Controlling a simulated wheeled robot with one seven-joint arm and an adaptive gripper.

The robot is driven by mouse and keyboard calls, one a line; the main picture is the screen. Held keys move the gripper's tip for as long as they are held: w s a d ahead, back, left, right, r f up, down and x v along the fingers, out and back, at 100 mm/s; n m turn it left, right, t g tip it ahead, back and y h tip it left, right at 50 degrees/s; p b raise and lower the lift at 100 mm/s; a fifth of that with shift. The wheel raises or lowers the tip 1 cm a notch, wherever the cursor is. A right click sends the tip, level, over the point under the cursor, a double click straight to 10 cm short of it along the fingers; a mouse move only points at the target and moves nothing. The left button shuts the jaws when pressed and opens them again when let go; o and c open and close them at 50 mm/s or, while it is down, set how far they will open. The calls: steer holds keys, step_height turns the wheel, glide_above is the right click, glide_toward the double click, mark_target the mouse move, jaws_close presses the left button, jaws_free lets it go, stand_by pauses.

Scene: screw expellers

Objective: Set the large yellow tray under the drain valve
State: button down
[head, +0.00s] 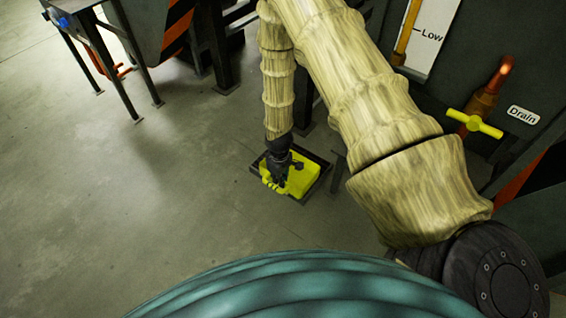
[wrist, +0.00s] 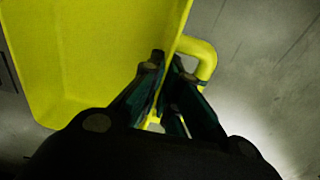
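The large yellow tray (head: 303,178) is low down at mid-picture in the head view, within a dark rectangular frame (head: 318,181). Whether it rests there or is slightly raised is unclear. My gripper (head: 277,172) is at its left side. In the wrist view, the tray (wrist: 90,55) fills the upper left, with a looped handle (wrist: 207,58) on its wall. My gripper's fingers (wrist: 169,65) are close together on either side of this wall, one passing by the handle loop. The drain valve (head: 482,102), a copper fitting with a yellow T-handle (head: 474,123), is at right.
A dark machine with a "Drain" label (head: 523,115) and a "Low" gauge plate (head: 424,34) stands at right. Dark machine legs (head: 112,62) stand at upper left. The concrete floor (head: 100,200) is clear at left. My arm hides part of the machine.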

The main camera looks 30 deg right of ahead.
steer(key=s+a, duration=0.1)
steer(key=s+a+p, duration=0.1)
steer(key=s, duration=0.1)
steer(key=s+a, duration=0.1)
steer(key=a, duration=0.1)
steer(key=shift+s+r+p, duration=0.15)
steer(key=shift+r+p, duration=0.1)
steer(key=shift+p, duration=0.05)
steer(key=w+a+r+m, duration=0.1)
steer(key=w+a+r, duration=0.2)
steer(key=r, duration=0.6)
steer(key=w+a+r+m, duration=0.1)
steer(key=w+a+r, duration=0.25)
steer(key=r, duration=0.45)
steer(key=s+a+r+m+p, duration=0.1)
steer(key=a+r+p, duration=0.1)
steer(key=r+p, duration=1.7)
steer(key=s+a+r+m+p, duration=0.1)
steer(key=r+p, duration=1.7)
steer(key=r, duration=0.3)
steer(key=shift+s+a+r+m+p, duration=0.2)
steer(key=shift+a+m+p, duration=0.1)
steer(key=shift+a+p, duration=0.1)
steer(key=shift+f, duration=0.15)
